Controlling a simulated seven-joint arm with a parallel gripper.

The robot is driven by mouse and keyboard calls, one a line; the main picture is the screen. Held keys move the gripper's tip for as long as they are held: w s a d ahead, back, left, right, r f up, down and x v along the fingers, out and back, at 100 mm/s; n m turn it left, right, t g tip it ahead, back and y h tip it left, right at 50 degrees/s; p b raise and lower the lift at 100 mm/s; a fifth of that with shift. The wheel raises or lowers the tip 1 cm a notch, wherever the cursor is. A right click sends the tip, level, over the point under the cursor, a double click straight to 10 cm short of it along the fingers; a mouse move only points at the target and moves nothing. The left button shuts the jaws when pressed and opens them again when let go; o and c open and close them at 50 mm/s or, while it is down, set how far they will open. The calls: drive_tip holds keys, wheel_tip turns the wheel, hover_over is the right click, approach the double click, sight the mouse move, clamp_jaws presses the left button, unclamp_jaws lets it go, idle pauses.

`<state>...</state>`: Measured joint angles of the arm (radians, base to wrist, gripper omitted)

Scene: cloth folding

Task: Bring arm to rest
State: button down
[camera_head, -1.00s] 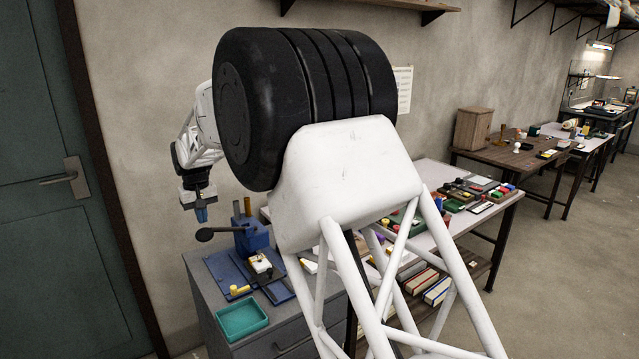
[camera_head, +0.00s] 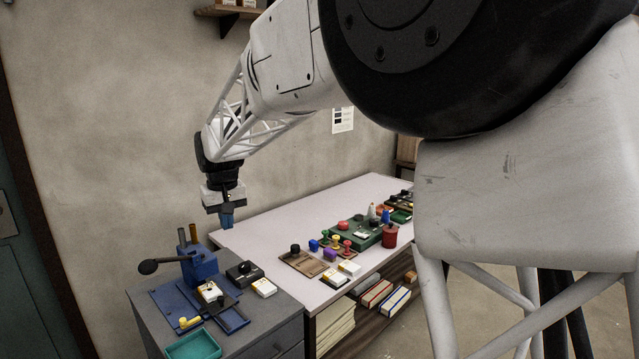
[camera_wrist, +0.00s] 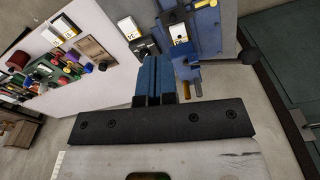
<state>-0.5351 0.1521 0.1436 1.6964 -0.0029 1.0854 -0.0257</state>
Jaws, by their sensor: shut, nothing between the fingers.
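My gripper (camera_head: 227,222) points down in the head view, above the near-wall left end of the pale table and just right of the blue press. Its blue fingers are shut together and hold nothing. The fingers also show together at the middle of the wrist view (camera_wrist: 152,78), clear of the things below. My arm reaches out from the right side of the head view and hides part of the wall and the table's far end. No cloth is in sight.
A blue press (camera_head: 199,266) with a black-knobbed lever stands on a grey cabinet, with a teal tray (camera_head: 194,347) in front. The pale table (camera_head: 281,213) carries a green board (camera_head: 356,236), a red pot (camera_head: 390,236) and several small coloured pieces. Its left back part is bare.

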drive_tip(key=s+d+r+m, duration=0.1)
drive_tip(key=s+d, duration=0.5)
drive_tip(key=d, duration=0.3)
drive_tip(key=s+d+r+m+t, duration=0.1)
drive_tip(key=s+d, duration=0.4)
drive_tip(key=d, duration=0.4)
drive_tip(key=s+d+r+m, duration=0.1)
drive_tip(key=s+d+r, duration=0.1)
drive_tip(key=s+d, duration=0.55)
drive_tip(key=s+d+f+m, duration=0.1)
drive_tip(key=s+d+f, duration=0.3)
drive_tip(key=s+d, duration=0.3)
drive_tip(key=s+d+f+m+t, duration=0.1)
drive_tip(key=s+d+f, duration=0.3)
drive_tip(key=s+d, duration=0.4)
drive_tip(key=s+m, duration=0.1)
drive_tip(key=s, duration=0.4)
drive_tip(key=shift+s+d+m+h, duration=0.25)
drive_tip(key=shift+s+m+h, duration=0.05)
